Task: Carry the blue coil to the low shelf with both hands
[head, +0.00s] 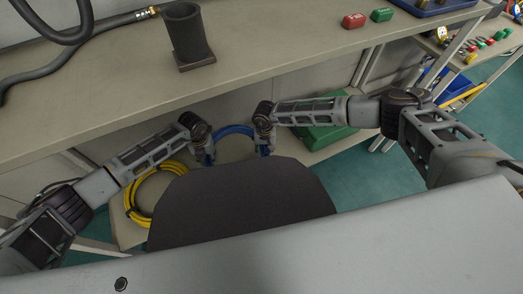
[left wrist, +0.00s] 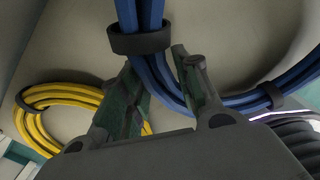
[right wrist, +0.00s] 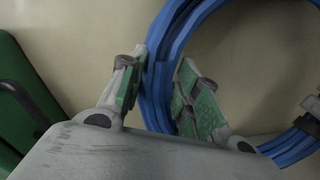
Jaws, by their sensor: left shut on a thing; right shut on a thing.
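The blue coil (head: 236,131) is held between my two grippers under the workbench, over the low shelf (head: 128,230). Its lower part is hidden by my own body in the head view. My left gripper (head: 207,158) is shut on the coil's left side; in the left wrist view the blue strands (left wrist: 160,75) run between its fingers, near a black band. My right gripper (head: 264,146) is shut on the coil's right side; the right wrist view shows the strands (right wrist: 165,75) between its green-padded fingers. I cannot tell whether the coil touches the shelf.
A yellow coil (head: 136,192) lies on the low shelf at left, and a green case (head: 325,136) is at right. The workbench top (head: 270,50) overhangs my grippers and carries a dark cylinder (head: 186,38), a hose and red and green blocks. Shelf between coil and case looks narrow.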

